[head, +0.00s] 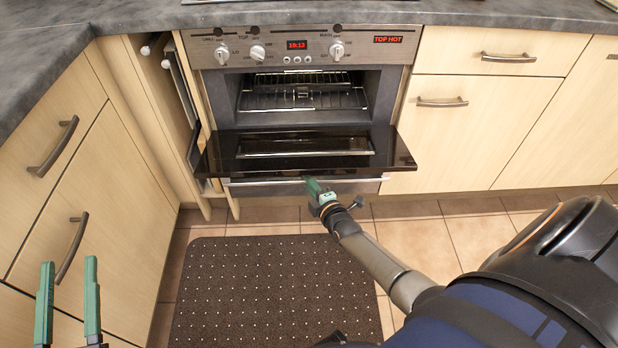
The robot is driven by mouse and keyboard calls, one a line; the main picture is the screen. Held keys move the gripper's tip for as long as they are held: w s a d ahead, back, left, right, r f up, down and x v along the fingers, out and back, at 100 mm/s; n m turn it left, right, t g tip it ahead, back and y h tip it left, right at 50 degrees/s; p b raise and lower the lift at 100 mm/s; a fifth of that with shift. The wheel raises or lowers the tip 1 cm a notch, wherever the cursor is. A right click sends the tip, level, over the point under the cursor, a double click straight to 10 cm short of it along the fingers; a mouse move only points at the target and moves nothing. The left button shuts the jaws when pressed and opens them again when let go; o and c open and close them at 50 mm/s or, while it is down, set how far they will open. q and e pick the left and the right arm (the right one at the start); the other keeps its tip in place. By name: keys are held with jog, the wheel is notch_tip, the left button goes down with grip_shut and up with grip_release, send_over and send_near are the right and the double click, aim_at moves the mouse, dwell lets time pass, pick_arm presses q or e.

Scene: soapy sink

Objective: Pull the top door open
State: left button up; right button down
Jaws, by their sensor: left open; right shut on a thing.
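The oven's top door (260,143) is folded down and stands out flat, a dark glass panel with a metal handle bar (262,181) along its front edge. The top oven cavity (303,92) behind it is exposed, with wire racks inside. My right gripper (313,187) is at the door's front edge, shut on the handle bar near its middle; its fingertips are partly hidden there. My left gripper (68,305) is at the lower left, with its two green fingers apart and empty, well away from the oven.
The control panel (300,46) with knobs is above the cavity. A narrow pull-out cabinet (160,90) stands ajar left of the oven. Drawers with handles line the left (60,145) and right (490,90). A dark dotted mat (275,290) lies on the tiled floor before the oven.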

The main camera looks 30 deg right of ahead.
jog(key=shift+r+g+p, duration=0.3)
jog(key=shift+r+p, duration=0.55)
jog(key=shift+p, duration=0.35)
jog(key=shift+w+r+p, duration=0.1)
jog(key=shift+r+p, duration=0.2)
jog(key=shift+p, duration=0.45)
pick_arm(q)
jog(key=s+f+n+g+y, duration=0.1)
jog(key=s+f+g, duration=0.2)
jog(key=f, duration=0.8)
jog(key=s+f+n+g+y, duration=0.2)
jog(key=f+g, duration=0.5)
jog(key=f, duration=0.4)
jog(key=shift+s+a+n+y, duration=0.2)
jog(key=shift+s+n+y, duration=0.1)
jog(key=shift+s, duration=0.25)
pick_arm(e)
jog(key=c, duration=0.9)
grip_release()
pick_arm(q)
jog(key=shift+r, duration=0.1)
